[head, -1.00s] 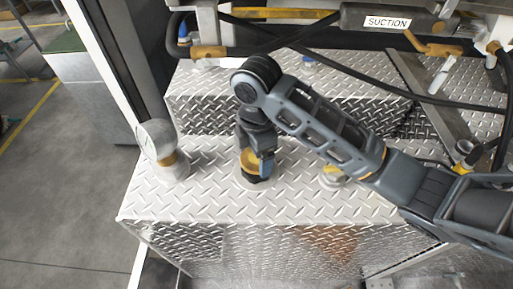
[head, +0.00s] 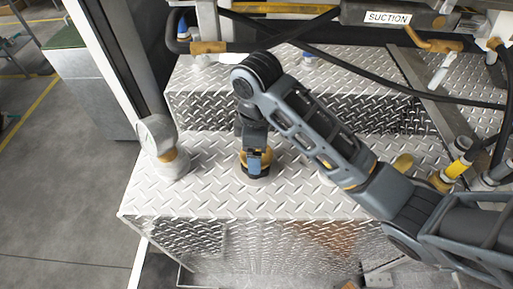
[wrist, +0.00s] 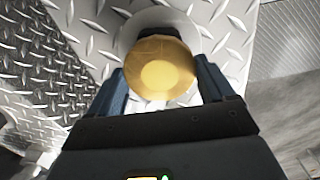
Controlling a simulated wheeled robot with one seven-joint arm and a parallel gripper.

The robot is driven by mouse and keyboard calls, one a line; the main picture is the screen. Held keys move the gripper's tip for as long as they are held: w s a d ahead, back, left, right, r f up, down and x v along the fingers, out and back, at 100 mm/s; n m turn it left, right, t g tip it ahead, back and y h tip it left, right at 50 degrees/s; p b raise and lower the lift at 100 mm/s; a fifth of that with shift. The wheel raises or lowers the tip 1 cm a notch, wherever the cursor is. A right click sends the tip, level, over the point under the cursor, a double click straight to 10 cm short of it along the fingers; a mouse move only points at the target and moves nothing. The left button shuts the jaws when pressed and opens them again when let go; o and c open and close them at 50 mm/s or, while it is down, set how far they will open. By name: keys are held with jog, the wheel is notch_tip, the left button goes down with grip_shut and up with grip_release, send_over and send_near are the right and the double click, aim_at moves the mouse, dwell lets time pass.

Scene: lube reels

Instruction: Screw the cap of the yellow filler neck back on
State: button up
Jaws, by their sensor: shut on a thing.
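My gripper (head: 256,166) points down at the tread-plate top with its blue fingers closed on a round yellow cap (head: 242,157). In the wrist view the cap (wrist: 162,72) sits between the two blue fingers, one on each side. Behind the cap is a pale round collar (wrist: 155,20) on the plate. In the head view a dark ring shows just under the fingers, at the plate. The filler neck's threads are hidden, so I cannot tell how far the cap is seated.
A pale mushroom-shaped fitting (head: 157,136) with a yellow band stands to the left. Black hoses and a bar with a SUCTION label (head: 388,17) cross above. The plate's front left is clear.

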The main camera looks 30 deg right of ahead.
jog(key=shift+m, duration=1.2)
jog(key=o, duration=1)
jog(key=shift+c, duration=0.2)
jog(key=shift+w+r, duration=0.25)
jog(key=shift+r, duration=0.55)
jog(key=shift+s+d+r, duration=0.15)
jog(key=shift+s+r, duration=0.1)
jog(key=shift+r, duration=1.95)
jog(key=shift+a, duration=0.2)
